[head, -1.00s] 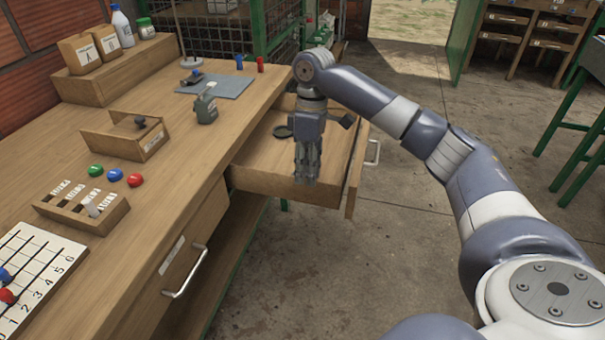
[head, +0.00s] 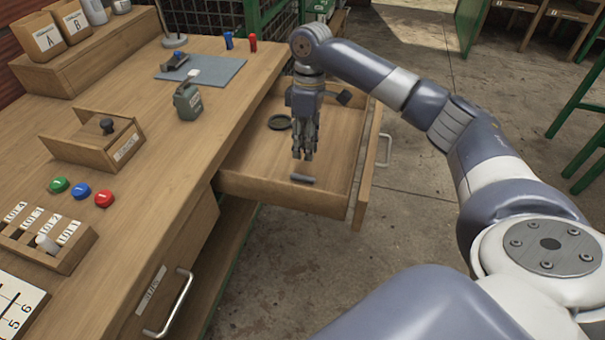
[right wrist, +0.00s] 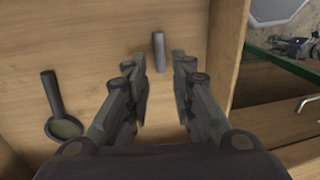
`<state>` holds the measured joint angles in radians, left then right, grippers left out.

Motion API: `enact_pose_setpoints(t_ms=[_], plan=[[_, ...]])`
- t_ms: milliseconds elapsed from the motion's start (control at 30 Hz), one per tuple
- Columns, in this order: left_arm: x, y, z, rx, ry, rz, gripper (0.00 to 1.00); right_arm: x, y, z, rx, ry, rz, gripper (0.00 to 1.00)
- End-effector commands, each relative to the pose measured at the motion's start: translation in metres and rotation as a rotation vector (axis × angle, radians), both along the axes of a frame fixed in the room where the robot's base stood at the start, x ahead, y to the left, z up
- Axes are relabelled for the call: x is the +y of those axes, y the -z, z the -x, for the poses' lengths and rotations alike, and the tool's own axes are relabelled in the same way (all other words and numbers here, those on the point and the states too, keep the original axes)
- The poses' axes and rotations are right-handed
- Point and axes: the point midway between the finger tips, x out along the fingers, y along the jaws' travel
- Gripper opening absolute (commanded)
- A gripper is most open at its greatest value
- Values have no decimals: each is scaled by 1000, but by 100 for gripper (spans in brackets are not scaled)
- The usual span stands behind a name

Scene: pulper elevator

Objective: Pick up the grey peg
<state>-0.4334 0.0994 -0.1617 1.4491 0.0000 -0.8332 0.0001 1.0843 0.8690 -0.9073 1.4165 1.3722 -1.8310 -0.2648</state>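My right gripper (head: 303,156) points down into the drawer, just behind and above the peg. In the right wrist view the peg (right wrist: 159,52) lies beyond the fingertips, roughly in line with the gap between them. The right gripper (right wrist: 160,66) is open, and nothing is between its fingers. My left gripper is in neither view.
A dark round-headed tool with a handle, like a magnifier (right wrist: 64,126), lies in the same drawer. Drawer walls surround the peg.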

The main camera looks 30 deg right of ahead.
Motion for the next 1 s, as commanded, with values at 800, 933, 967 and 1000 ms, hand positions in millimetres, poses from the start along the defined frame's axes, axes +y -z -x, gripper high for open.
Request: enact_pose_setpoints(t_ms=[800, 933, 967, 1000], plan=[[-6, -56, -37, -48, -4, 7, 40, 9, 78, 6, -1, 0, 0, 23], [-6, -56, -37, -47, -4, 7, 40, 9, 78, 6, -1, 0, 0, 23], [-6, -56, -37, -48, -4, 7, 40, 9, 78, 6, -1, 0, 0, 23], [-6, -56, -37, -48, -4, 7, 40, 9, 78, 6, -1, 0, 0, 19]])
